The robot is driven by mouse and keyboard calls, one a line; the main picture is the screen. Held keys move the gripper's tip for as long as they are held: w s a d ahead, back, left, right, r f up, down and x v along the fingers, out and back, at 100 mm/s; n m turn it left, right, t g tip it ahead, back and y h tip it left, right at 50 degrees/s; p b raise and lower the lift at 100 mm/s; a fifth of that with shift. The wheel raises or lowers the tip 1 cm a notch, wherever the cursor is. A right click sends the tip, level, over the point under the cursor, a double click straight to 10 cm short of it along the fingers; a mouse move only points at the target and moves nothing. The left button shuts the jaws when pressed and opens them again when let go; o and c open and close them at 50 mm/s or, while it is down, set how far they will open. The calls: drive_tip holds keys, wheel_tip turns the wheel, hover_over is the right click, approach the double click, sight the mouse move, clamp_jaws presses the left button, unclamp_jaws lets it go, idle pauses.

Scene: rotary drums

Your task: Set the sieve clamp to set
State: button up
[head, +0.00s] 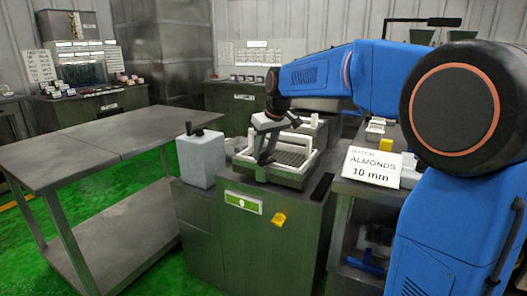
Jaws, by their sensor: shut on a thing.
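The sieve (290,158) is a dark mesh in a white raised frame on top of a grey-green machine cabinet. My gripper (265,158) points down at the left front part of the sieve. It is shut on a small part there that appears to be the sieve clamp. The fingers largely hide that part, so its shape and its setting cannot be read.
A pale box with a dark handle (201,158) stands left of the sieve. A yellow knob (279,219) sticks out from the cabinet front. A sign reading "ALMONDS 10 mm" (372,167) stands on the right. An empty grey table (95,150) is at left.

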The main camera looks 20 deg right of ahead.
drive_tip(key=shift+w+d+n+g+y, duration=0.1)
drive_tip(key=shift+n+g+y, duration=0.25)
drive_tip(key=shift+n, duration=0.9)
drive_tip(key=shift+w+d+n+g+y, duration=0.1)
drive_tip(key=shift+n+g+y, duration=0.25)
drive_tip(key=shift+n, duration=0.9)
drive_tip(key=shift+s, duration=0.1)
drive_tip(key=o, duration=1)
drive_tip(key=shift+o, duration=0.2)
drive_tip(key=v, duration=1.7)
drive_tip(key=shift+d, duration=0.25)
drive_tip(key=shift+s+r, duration=0.1)
drive_tip(key=shift+r, duration=0.05)
drive_tip(key=s+f+m+t+h, duration=0.1)
drive_tip(key=s+f+m, duration=0.3)
drive_tip(key=s+f, duration=1)
drive_tip(key=s+d+f+m+h, duration=0.1)
drive_tip(key=s+f+m, duration=0.4)
drive_tip(key=s+f, duration=1)
drive_tip(key=s+h, duration=0.1)
drive_tip(key=s, duration=0.6)
drive_tip(key=shift+f+t, duration=0.25)
drive_tip(key=shift+t, duration=0.15)
